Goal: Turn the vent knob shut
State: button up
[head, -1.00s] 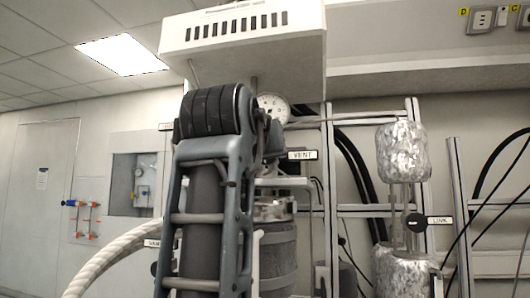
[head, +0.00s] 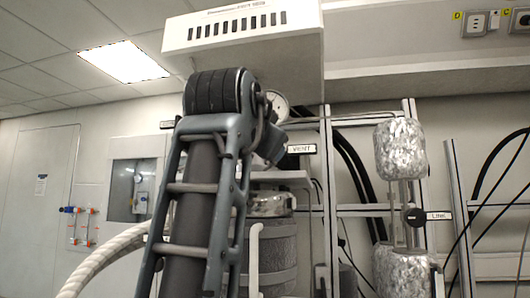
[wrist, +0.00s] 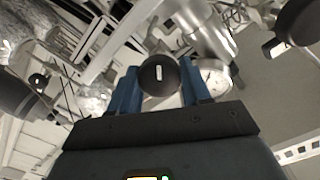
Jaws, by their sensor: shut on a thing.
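The vent knob (wrist: 159,74) is round and black with a short white mark that stands nearly upright in the wrist view. My gripper (wrist: 160,82) has its blue fingers on either side of the knob and is shut on it. In the head view, the VENT label (head: 301,149) is on the frame just right of my arm.
A pressure gauge (head: 279,105) sits above my arm's end and shows beside the right finger in the wrist view (wrist: 213,77). A foil-wrapped vessel (head: 400,149) stands at right by a LINE-like label. A white hood (head: 243,45) overhangs my arm.

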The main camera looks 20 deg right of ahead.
jog(key=m+b, duration=0.1)
jog(key=m, duration=0.3)
jog(key=shift+f+m+b, duration=0.1)
jog(key=shift+m+b, duration=0.2)
jog(key=shift+m, duration=0.1)
jog(key=m+b, duration=0.1)
jog(key=m, duration=0.3)
jog(key=shift+m, duration=0.3)
jog(key=shift+d, duration=0.1)
jog(key=o, duration=1)
jog(key=shift+o, duration=0.2)
jog(key=b+v, duration=0.1)
jog(key=v, duration=0.7)
jog(key=shift+b, duration=0.35)
